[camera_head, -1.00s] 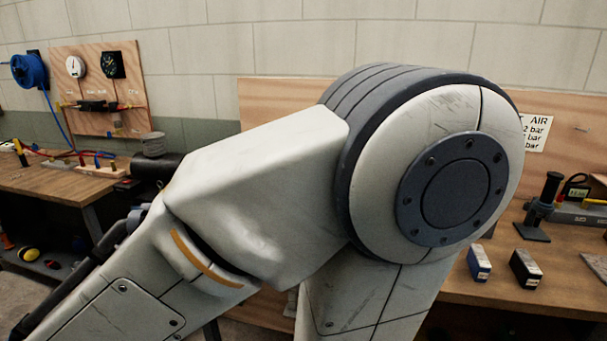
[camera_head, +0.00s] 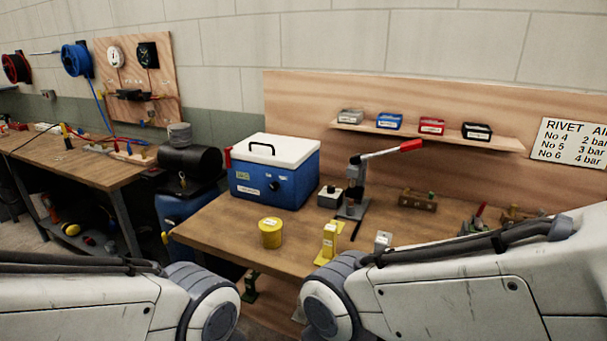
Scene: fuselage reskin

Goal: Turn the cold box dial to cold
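The cold box (camera_head: 246,182) is a blue cooler with a white lid and a black handle, standing at the left end of the wooden workbench. Its lid looks closed. A dark round dial (camera_head: 274,186) sits on its front face; its setting is too small to read. My two arms reach in from the lower left and lower right, in front of the bench. Neither gripper shows in the picture, so their state is hidden.
On the workbench (camera_head: 213,225) stand a yellow tin (camera_head: 270,233), a lever press (camera_head: 355,190) with a red handle, and a yellow block (camera_head: 329,241). A shelf (camera_head: 430,136) with small bins hangs behind. A black cylinder on a blue drum (camera_head: 176,208) stands left of the bench.

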